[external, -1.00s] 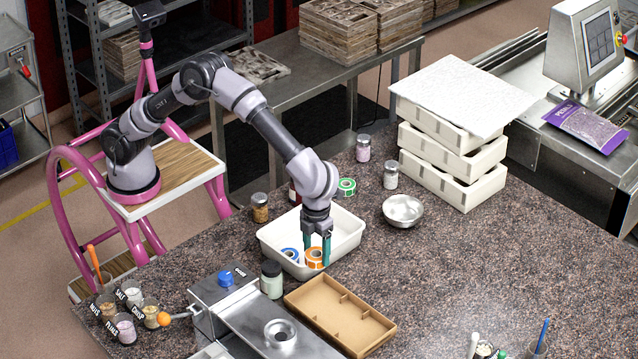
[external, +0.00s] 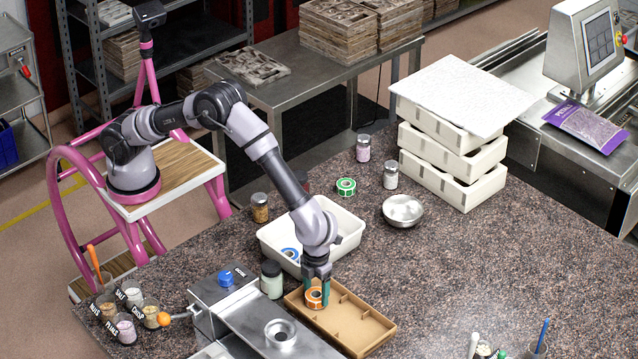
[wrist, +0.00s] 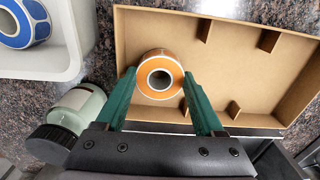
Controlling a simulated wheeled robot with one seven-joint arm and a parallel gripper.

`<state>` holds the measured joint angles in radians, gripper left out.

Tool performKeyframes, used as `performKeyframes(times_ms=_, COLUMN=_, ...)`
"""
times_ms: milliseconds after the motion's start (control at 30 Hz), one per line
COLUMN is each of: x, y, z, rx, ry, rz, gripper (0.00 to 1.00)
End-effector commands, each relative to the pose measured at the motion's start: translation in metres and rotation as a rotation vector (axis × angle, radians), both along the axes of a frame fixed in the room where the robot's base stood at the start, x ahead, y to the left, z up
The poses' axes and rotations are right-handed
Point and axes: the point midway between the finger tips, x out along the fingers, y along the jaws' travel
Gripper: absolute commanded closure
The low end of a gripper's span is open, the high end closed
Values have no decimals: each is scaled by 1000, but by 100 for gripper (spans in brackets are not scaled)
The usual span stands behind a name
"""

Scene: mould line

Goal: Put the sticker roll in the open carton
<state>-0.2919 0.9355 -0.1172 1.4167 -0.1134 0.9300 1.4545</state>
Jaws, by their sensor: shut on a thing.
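My gripper (external: 316,291) is shut on an orange sticker roll (external: 314,299), which has a white core. In the wrist view the orange roll (wrist: 159,74) sits between my two green fingers (wrist: 160,88), over the left end of the open carton (wrist: 215,113). The brown cardboard carton (external: 365,331) is shallow, with small divider tabs along its inner walls. Whether the roll touches the carton floor I cannot tell. A blue sticker roll (external: 291,254) lies in the white tub (external: 349,243) and also shows in the wrist view (wrist: 28,20). A green roll (external: 346,187) lies on the counter behind the tub.
A pale green jar (external: 271,281) stands close to the carton's left end, near my fingers. A metal machine (external: 268,325) stands at the carton's front left. A steel bowl (external: 403,211) and stacked white moulds (external: 452,165) are farther back.

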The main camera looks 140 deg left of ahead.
Motion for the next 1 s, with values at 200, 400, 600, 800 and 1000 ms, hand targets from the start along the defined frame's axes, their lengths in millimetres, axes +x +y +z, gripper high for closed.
performKeyframes(times_ms=200, x=0, y=0, z=-1, rx=0, ry=-1, rz=0, gripper=93)
performKeyframes(times_ms=400, x=0, y=0, z=-4, rx=0, ry=-1, rz=0, gripper=18)
performKeyframes(times_ms=600, x=0, y=0, z=-4, rx=0, ry=-1, rz=0, gripper=18)
performKeyframes(times_ms=800, x=1, y=0, z=4, rx=0, ry=-3, rz=1, gripper=18)
performKeyframes(times_ms=1000, x=1, y=0, z=40, rx=1, ry=-5, rz=1, gripper=18)
